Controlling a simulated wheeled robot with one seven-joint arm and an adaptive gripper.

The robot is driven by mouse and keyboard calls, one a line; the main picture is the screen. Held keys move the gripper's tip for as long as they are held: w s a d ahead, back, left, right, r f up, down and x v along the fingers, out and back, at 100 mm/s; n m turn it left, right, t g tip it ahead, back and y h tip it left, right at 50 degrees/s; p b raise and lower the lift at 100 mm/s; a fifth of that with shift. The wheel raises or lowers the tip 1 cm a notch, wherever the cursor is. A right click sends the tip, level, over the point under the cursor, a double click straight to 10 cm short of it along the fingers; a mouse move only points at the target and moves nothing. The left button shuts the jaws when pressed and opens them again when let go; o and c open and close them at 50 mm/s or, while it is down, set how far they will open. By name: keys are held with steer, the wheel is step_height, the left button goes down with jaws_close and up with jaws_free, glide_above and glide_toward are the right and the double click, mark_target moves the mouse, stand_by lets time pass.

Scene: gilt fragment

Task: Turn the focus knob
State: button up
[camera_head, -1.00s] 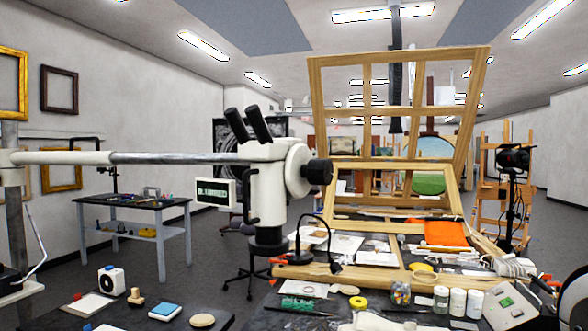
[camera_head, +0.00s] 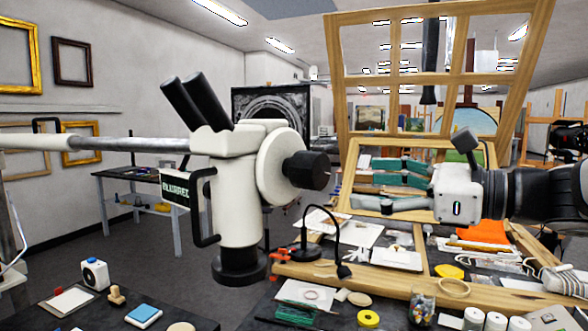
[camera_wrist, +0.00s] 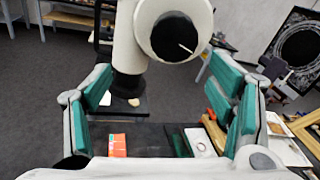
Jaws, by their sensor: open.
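The white microscope (camera_head: 240,190) hangs on a horizontal boom, with two black eyepieces at upper left. Its black focus knob (camera_head: 307,170) sticks out on the right side. A small display (camera_head: 175,191) on its left reads "BLURRED". In the wrist view the knob (camera_wrist: 175,37) faces me as a black disc with a white mark line, high between the fingers. My gripper (camera_head: 370,183), with green finger pads, comes from the right and points left at the knob. It is open and empty. There is a gap between the fingertips and the knob.
A wooden lattice frame (camera_head: 338,100) stands on the bench behind my gripper. Below are a black gooseneck lamp (camera_head: 304,238), a yellow tape roll (camera_head: 369,318), jars (camera_head: 422,307) and papers. A dark table at lower left holds a blue block (camera_head: 143,314). The space between gripper and knob looks clear.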

mark_target(306, 167)
steer(key=shift+m+t, duration=0.4)
steer(key=shift+m, duration=0.1)
steer(key=x, duration=0.4)
steer(key=r+p+x, duration=0.1)
steer(key=x, duration=0.4)
steer(key=w+x, duration=0.1)
steer(key=x, duration=0.3)
steer(key=shift+w+d+r, duration=0.1)
steer(key=shift+w+r, duration=0.05)
steer(key=c, duration=1.2)
